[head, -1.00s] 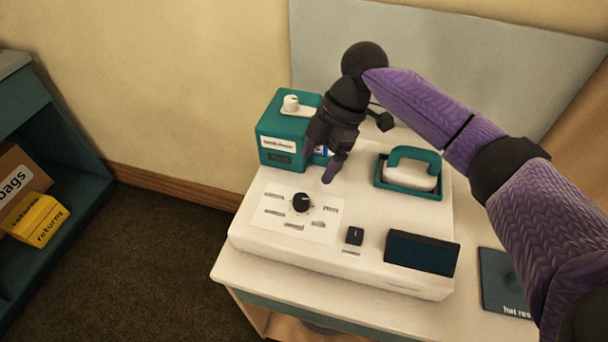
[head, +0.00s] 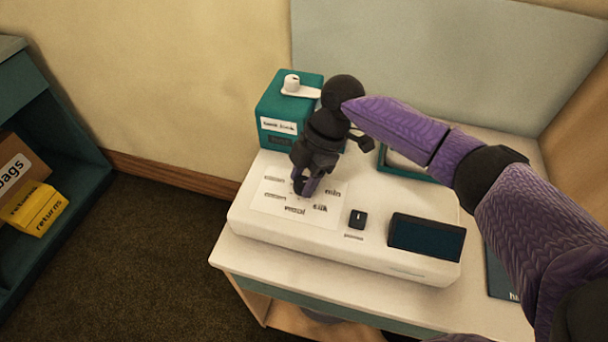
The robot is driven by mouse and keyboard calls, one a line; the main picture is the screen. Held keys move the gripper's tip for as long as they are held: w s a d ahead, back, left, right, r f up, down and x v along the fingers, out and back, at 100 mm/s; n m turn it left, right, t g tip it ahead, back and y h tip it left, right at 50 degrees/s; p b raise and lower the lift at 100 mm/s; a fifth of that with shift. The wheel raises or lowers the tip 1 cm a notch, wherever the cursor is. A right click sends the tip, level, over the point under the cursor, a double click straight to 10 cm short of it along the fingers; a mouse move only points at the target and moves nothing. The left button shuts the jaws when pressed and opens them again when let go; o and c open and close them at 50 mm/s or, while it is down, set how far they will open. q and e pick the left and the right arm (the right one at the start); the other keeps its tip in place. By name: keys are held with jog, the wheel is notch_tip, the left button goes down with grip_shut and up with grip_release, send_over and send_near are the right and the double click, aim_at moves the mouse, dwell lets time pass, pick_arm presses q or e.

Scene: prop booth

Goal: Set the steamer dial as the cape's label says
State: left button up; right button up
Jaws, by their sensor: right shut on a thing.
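The white steamer (head: 340,255) stands on the table. Its dial plate (head: 268,200) carries small labels around the dial; "silk" and "min" read on the right side, others are blurred. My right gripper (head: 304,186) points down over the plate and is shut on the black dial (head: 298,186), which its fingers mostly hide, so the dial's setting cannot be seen. My left gripper is not in view. No cape or cape label shows.
A teal box with a white lever (head: 272,108) stands behind the dial plate. A black switch (head: 358,218) and dark display (head: 427,236) are right of the dial. A teal tray (head: 398,166) is partly behind my arm.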

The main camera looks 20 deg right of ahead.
grip_shut()
jog(key=shift+r+p, duration=0.15)
jog(key=shift+p, duration=0.3)
jog(key=m+t+p, duration=0.1)
jog(key=m+p, duration=0.2)
jog(key=p, duration=0.1)
jog(key=m+t+p, duration=0.1)
jog(key=m+p, duration=0.2)
jog(key=p, duration=0.1)
jog(key=shift+s+r+m, duration=0.15)
jog(key=shift+m, duration=0.15)
jog(key=m+t+h+p, duration=0.1)
jog(key=m+p, duration=0.2)
jog(key=shift+t, duration=0.3)
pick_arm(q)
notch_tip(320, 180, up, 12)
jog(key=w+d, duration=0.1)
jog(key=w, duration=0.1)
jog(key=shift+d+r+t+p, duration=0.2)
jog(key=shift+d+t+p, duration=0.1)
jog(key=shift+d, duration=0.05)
pick_arm(e)
jog(key=shift+f, duration=0.2)
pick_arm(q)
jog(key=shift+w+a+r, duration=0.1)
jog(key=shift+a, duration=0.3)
